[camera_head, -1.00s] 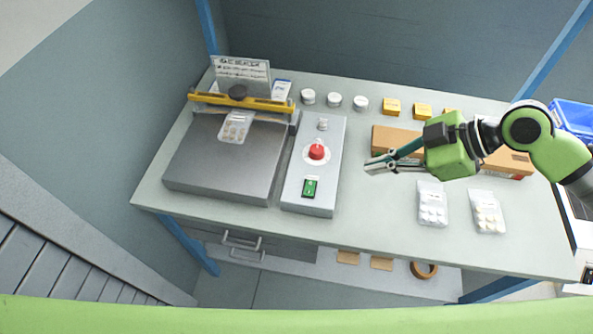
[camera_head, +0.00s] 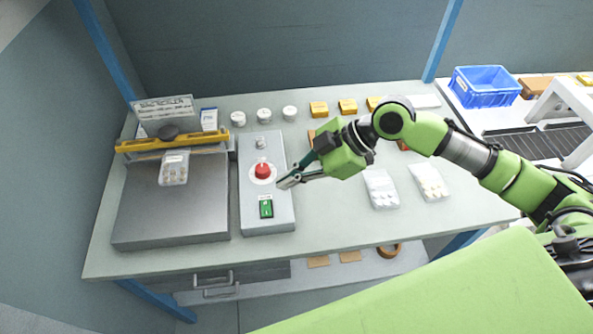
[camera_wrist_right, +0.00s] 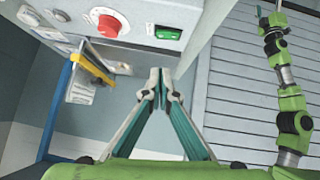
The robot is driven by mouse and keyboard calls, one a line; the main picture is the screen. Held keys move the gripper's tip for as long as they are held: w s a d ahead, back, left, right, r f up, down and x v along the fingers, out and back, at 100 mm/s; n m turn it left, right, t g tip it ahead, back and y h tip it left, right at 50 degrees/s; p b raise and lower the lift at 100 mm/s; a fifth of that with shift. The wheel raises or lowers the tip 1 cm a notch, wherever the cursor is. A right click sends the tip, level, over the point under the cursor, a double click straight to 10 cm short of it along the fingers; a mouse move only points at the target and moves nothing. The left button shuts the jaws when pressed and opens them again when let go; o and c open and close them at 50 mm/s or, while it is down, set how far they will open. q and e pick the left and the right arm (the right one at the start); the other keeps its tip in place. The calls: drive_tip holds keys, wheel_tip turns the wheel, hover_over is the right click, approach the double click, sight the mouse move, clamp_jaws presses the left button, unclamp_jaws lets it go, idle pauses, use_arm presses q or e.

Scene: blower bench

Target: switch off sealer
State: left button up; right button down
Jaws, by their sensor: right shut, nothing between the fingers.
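The sealer (camera_head: 172,205) is a dark grey plate with a yellow bar (camera_head: 171,138) at the left of the bench. Its light grey control box (camera_head: 266,222) stands at its right, with a red knob (camera_head: 263,171) and a green switch (camera_head: 266,208) nearer the front. Both also show in the right wrist view, the knob (camera_wrist_right: 108,24) and the switch (camera_wrist_right: 169,32). My right gripper (camera_head: 284,184) is shut and empty, its tips by the box's right edge, apart from the switch. Its closed tips (camera_wrist_right: 160,72) show below the switch in the wrist view. My left gripper is not visible.
Two blister packs (camera_head: 381,190) lie right of my gripper. White jars (camera_head: 264,114) and yellow boxes (camera_head: 347,107) line the back. A blue crate (camera_head: 486,86) stands at the far right. The bench (camera_head: 330,230) is bare in front of the packs.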

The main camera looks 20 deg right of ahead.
sight(266, 203)
drive_tip(key=p+x, duration=0.1)
drive_tip(key=x, duration=0.4)
drive_tip(key=shift+a+f, duration=0.2)
wheel_tip(266, 203, down, 2)
drive_tip(key=shift+w+d+f+p, duration=0.1)
drive_tip(key=shift+w+f+p, duration=0.1)
drive_tip(key=shift+p, duration=0.25)
drive_tip(key=shift+d+f, duration=0.15)
drive_tip(key=shift+f, duration=0.55)
drive_tip(key=shift+w+f+b, duration=0.15)
drive_tip(key=shift+f+b, duration=0.35)
drive_tip(key=shift+b, duration=0.1)
drive_tip(key=shift+r+p, duration=0.25)
drive_tip(key=shift+p, duration=0.1)
